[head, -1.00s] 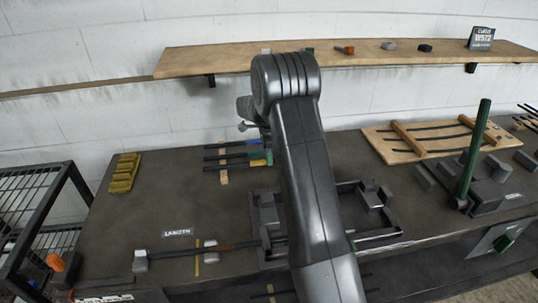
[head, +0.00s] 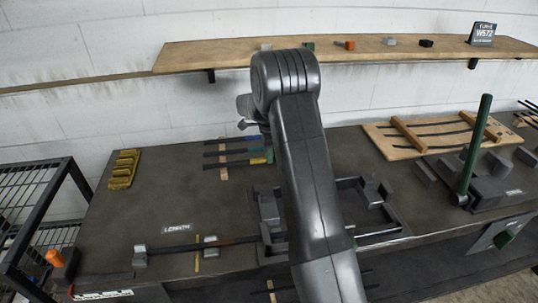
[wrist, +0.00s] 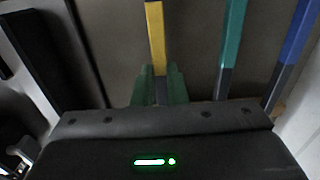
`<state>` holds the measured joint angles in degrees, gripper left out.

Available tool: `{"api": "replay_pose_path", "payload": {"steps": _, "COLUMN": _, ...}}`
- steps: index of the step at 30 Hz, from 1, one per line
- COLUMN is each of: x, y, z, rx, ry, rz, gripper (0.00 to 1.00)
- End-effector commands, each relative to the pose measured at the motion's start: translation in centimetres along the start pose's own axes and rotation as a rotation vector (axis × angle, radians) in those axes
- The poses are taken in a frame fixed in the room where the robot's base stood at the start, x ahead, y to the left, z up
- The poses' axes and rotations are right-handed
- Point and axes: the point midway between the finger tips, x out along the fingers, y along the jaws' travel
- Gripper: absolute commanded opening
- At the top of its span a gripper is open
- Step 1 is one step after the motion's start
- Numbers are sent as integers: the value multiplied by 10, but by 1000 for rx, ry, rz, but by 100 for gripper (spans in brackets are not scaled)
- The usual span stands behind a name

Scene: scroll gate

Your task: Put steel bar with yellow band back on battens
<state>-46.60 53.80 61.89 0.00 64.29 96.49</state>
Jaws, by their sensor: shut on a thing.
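The steel bar with the yellow band (head: 238,163) lies nearest in a row of three dark bars at the back of the bench. It appears to cross the wooden batten (head: 223,173); whether it touches it is unclear. In the head view my arm hides most of the gripper. The bar with the teal band (wrist: 232,45) and the bar with the blue band (wrist: 291,50) lie beside it, apart and roughly parallel.
A yellow rack (head: 123,169) stands at the left. A dark frame fixture (head: 375,238) and another long bar (head: 190,246) occupy the front. A wooden board (head: 420,140) and green post (head: 474,150) stand right. A shelf (head: 360,50) runs above.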

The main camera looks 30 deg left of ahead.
Motion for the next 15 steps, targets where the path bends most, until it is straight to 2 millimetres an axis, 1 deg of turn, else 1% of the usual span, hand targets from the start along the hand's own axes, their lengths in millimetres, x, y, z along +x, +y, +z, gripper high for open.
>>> {"api": "replay_pose_path", "payload": {"steps": 14, "x": 5, "y": 0, "z": 0, "rx": 0, "ry": 0, "rz": -2, "gripper": 0}}
{"api": "replay_pose_path", "payload": {"steps": 15, "x": 4, "y": 0, "z": 0, "rx": 0, "ry": 0, "rz": -2, "gripper": 16}}
